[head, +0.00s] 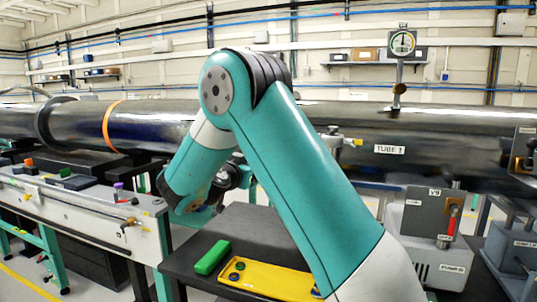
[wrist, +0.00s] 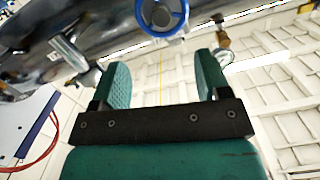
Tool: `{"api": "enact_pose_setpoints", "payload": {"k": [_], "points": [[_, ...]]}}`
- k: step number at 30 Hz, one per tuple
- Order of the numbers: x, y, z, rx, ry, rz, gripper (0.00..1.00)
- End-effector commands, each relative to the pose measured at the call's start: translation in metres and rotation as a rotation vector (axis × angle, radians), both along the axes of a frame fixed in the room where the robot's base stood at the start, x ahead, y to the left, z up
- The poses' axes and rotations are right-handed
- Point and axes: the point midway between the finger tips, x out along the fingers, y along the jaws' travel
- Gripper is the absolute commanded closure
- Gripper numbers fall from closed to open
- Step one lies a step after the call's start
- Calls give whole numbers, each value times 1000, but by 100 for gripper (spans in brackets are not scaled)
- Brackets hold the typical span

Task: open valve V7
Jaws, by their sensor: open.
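My gripper (wrist: 162,62) is open and empty in the wrist view, its two teal fingers well apart. A blue round handwheel (wrist: 178,22) with a grey hub is at the top edge, beyond the fingertips and roughly between them. It is partly cut off and the fingers do not appear to touch it. No label on it can be read, so I cannot tell whether it is V7. In the head view my arm hides most of the gripper, and no V7 label shows. A grey valve panel marked V9 (head: 428,212) with a red handle stands at right.
A long dark tube (head: 350,150) marked TUBE 1 crosses behind my arm, with a gauge (head: 402,43) above. A dark cart (head: 185,262) holds a green block (head: 212,257) and a yellow tray (head: 265,278). In the wrist view a metal fitting (wrist: 70,52) is left of the fingers.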

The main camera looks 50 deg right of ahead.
Motion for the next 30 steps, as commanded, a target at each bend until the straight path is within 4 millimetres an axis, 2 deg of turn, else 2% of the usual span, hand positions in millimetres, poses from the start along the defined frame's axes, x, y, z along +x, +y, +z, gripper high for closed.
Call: {"api": "enact_pose_setpoints", "payload": {"k": [8, 24, 30], "points": [[7, -24, 12, -72, -49, -27, 31], [52, -133, 13, -69, -47, -26, 31], [63, -158, 11, -68, -47, -23, 31]]}}
